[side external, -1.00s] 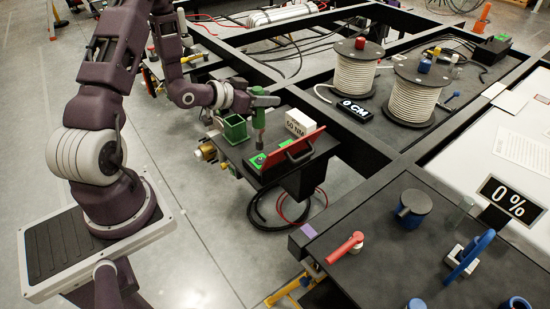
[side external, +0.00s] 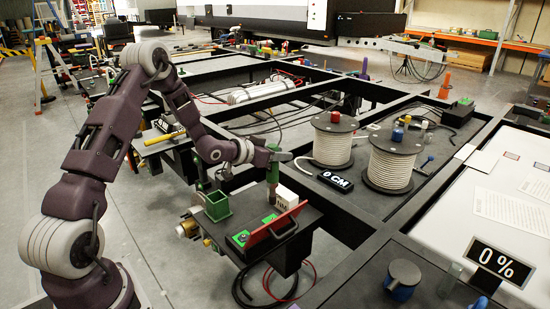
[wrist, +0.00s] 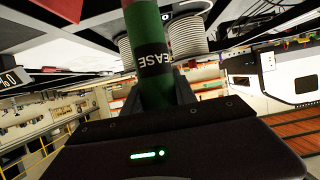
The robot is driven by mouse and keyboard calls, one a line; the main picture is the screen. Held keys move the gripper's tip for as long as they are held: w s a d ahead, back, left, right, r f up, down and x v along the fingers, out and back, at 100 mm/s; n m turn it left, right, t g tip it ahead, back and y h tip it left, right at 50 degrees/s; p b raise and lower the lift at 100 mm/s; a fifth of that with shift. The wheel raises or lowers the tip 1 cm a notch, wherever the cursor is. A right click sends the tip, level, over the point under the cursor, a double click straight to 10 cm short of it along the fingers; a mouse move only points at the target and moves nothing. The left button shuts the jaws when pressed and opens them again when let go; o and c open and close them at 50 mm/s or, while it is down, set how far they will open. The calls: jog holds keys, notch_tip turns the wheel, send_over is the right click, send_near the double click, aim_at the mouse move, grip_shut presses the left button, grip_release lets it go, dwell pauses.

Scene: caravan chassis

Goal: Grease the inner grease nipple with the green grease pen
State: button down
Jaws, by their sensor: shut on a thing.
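My gripper (side external: 274,158) is shut on the green grease pen (side external: 273,177), which hangs upright below it over the black tool tray (side external: 305,225). In the wrist view the pen (wrist: 152,60) stands between the fingers, with a dark label whose visible letters read "EASE". The pen's lower end is close above the tray near a green pad (side external: 268,218); I cannot tell whether it touches. I cannot make out the inner grease nipple. The display (side external: 491,262) reads 0 %.
An open green box (side external: 215,206) stands left of the pen. Two cable reels (side external: 335,139) (side external: 397,158) and a 0 CM display (side external: 336,181) stand behind right. Black chassis beams run behind.

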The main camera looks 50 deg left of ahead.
jog(key=shift+f, duration=4)
dwell(1.2)
jog(key=shift+r, duration=0.4)
jog(key=shift+r, duration=2.45)
